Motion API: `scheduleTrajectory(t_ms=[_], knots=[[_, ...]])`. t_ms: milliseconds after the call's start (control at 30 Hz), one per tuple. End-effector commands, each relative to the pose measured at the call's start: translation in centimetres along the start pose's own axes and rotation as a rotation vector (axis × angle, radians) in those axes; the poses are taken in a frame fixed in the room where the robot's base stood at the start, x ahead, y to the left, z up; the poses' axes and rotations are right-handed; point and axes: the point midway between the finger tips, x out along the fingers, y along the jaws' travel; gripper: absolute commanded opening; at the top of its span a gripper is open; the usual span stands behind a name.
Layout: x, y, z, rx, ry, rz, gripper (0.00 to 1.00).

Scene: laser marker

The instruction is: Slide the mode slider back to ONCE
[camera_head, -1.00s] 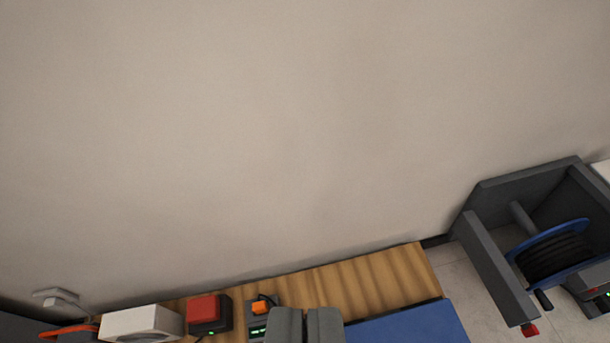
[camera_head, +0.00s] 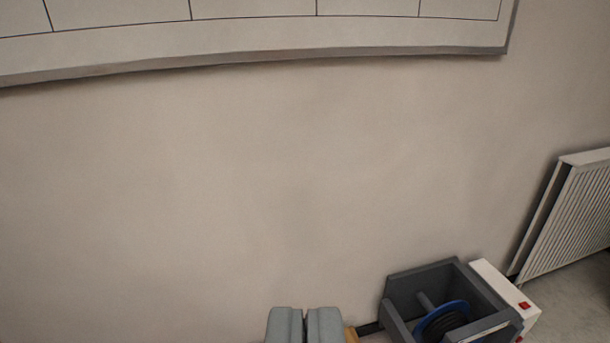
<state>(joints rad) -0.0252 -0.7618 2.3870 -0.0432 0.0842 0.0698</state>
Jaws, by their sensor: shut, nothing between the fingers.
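My gripper (camera_head: 304,322) shows at the bottom middle of the head camera view. Its two grey fingers are together with nothing between them. The mode slider and its ONCE mark are not visible in the current view. A small piece of the wooden bench top (camera_head: 351,333) shows just right of the fingers. The rest of the bench is out of the picture.
A dark grey open box (camera_head: 397,288) with a blue reel (camera_head: 441,318) stands at the lower right. A white box with a red switch (camera_head: 524,305) is beside it. A radiator (camera_head: 575,215) is at the right wall. A lined board (camera_head: 260,38) hangs above bare wall.

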Motion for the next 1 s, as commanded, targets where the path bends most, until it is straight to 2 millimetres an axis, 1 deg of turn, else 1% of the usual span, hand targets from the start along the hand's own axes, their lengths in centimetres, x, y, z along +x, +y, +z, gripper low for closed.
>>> scheduleTrajectory(t_ms=[33, 100, 233, 300, 400, 600, 667, 767, 867, 1000], knots=[[-1.6, 0.2, -0.7, -0.004, 0.023, 0.005, 0.00], [-3.3, 0.4, -1.2, -0.010, 0.045, 0.010, 0.00], [-5.6, 0.6, -1.8, -0.019, 0.074, 0.017, 0.00], [-6.3, 0.7, -2.0, -0.022, 0.083, 0.019, 0.00], [-6.8, 0.7, -2.1, -0.024, 0.090, 0.021, 0.00], [-6.8, 0.7, -2.1, -0.025, 0.090, 0.021, 0.00], [-6.6, 0.7, -2.1, -0.024, 0.086, 0.020, 0.00], [-5.3, 0.6, -1.7, -0.020, 0.069, 0.016, 0.00], [-3.0, 0.4, -1.0, -0.013, 0.038, 0.010, 0.00], [1.1, 0.0, 0.5, 0.000, -0.017, -0.001, 0.00]])
